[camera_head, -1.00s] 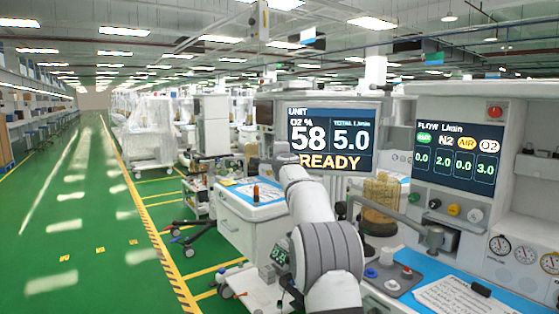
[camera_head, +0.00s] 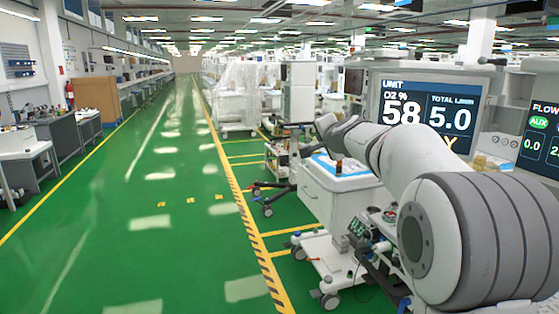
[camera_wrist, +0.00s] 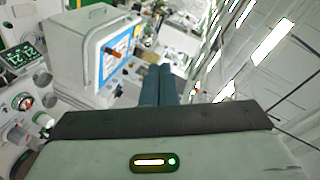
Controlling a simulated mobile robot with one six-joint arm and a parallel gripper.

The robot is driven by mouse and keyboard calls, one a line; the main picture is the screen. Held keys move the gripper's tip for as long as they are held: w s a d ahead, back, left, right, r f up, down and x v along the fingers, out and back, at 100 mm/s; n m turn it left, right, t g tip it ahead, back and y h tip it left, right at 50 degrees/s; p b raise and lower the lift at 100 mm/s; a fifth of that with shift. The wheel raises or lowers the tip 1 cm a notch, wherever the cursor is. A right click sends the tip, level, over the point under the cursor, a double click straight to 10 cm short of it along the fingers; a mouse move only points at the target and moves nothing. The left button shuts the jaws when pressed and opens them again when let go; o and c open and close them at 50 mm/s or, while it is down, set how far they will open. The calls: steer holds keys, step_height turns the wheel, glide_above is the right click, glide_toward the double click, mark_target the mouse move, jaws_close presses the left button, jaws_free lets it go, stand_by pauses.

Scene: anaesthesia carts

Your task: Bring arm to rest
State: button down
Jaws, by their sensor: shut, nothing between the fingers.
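My arm (camera_head: 400,155) reaches from the lower right of the head view toward the carts, with its far end beside the large display. My gripper (camera_wrist: 157,84) shows in the wrist view as two dark fingers close together beyond the grey housing. The fingers are shut with nothing held between them. In the head view I cannot make out the fingers at the arm's far end. A white cart (camera_head: 335,205) with a blue-edged top stands beyond the arm; it also shows tilted in the wrist view (camera_wrist: 85,60).
A display (camera_head: 450,108) reading 58 and 5.0 is partly covered by my arm. A flow panel (camera_head: 541,125) is cut off at the right edge. The green floor (camera_head: 150,240) to the left is open.

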steer(key=s+f+n+g+p, duration=0.3)
steer(key=s+f+g, duration=0.1)
steer(key=s, duration=1)
steer(key=s+f+n+g+h+p, duration=0.1)
steer(key=s+f+n+g+p, duration=0.2)
steer(key=s, duration=1.2)
steer(key=s+f+n+g+p, duration=0.4)
steer(key=s+f, duration=0.4)
steer(key=s, duration=0.7)
steer(key=shift+s+d+n+g+h, duration=0.15)
steer(key=shift+d+n+g+h, duration=0.25)
steer(key=shift+n+g, duration=0.25)
steer(key=shift+f, duration=0.1)
